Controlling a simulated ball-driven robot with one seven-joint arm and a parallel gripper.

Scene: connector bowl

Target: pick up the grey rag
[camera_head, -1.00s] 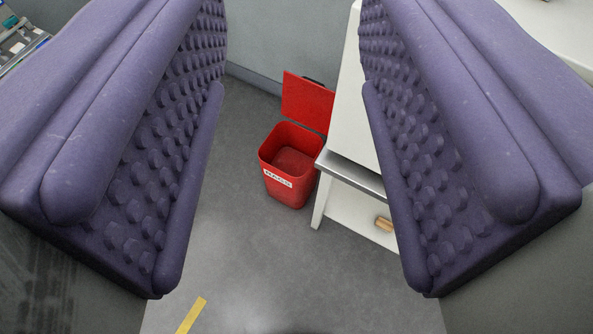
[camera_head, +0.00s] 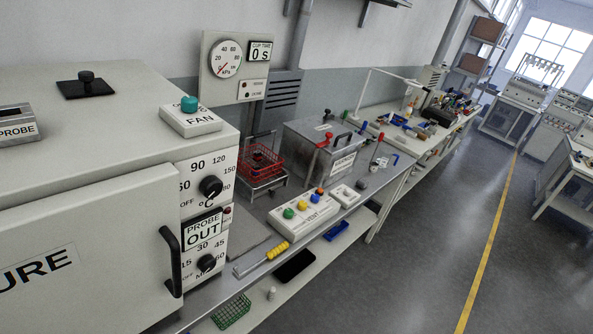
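I cannot make out a grey rag in this view. My gripper is not in view, so I cannot see its fingers or whether it holds anything. The long bench (camera_head: 362,202) runs from the near left to the far right. Several small items on its far part are too small to tell apart.
A large white oven (camera_head: 75,225) with a black handle fills the left. A red wire basket (camera_head: 259,161), a steel box (camera_head: 318,150) and a button panel (camera_head: 303,212) stand on the bench. A green basket (camera_head: 231,312) sits below.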

